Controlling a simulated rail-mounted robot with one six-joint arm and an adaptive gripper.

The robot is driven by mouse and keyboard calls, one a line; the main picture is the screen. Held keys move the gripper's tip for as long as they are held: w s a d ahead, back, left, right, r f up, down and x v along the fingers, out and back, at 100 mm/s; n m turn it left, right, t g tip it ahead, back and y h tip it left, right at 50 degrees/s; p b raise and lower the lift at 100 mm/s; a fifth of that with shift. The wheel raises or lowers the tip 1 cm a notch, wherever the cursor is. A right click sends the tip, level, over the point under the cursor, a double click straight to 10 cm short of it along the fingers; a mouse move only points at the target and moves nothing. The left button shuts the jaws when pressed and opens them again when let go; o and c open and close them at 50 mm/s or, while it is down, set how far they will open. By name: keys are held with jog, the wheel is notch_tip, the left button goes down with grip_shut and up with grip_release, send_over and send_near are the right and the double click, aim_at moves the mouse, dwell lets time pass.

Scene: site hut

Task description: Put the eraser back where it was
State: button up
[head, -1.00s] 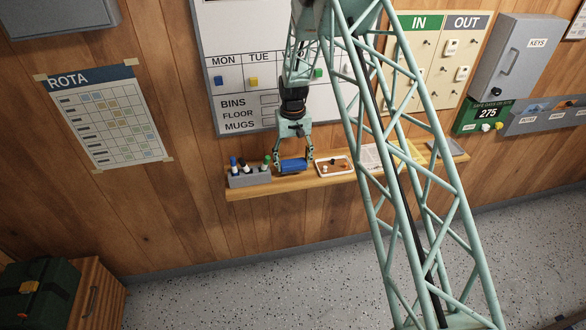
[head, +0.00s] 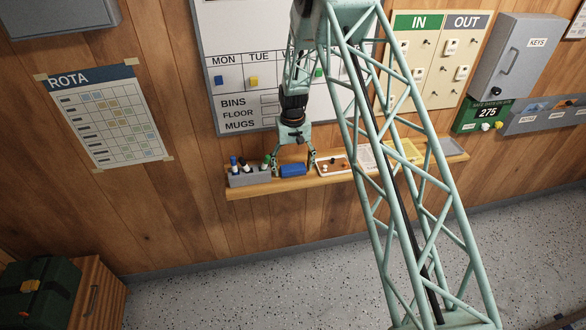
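The blue eraser (head: 293,170) lies on the wooden shelf (head: 335,178) below the whiteboard (head: 232,60), between the grey marker holder (head: 249,179) and a small white tray (head: 331,174). My gripper (head: 293,161) points down over the eraser. Its two fingers are spread wide, one at each end of the eraser, with visible gaps to it. The left finger is close to the green-capped marker (head: 267,160) in the holder. The right finger is near the tray's left edge.
Papers and a yellow pad (head: 408,151) lie further right on the shelf, partly behind my lattice arm. The IN/OUT board (head: 430,65) and the grey key cabinet (head: 519,58) hang at the right. The floor below is clear.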

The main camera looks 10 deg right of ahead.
aim_at(293, 167)
jog(key=shift+r, duration=0.2)
dwell(0.3)
notch_tip(293, 167, up, 12)
jog(key=b, duration=0.1)
dwell(0.8)
dwell(0.7)
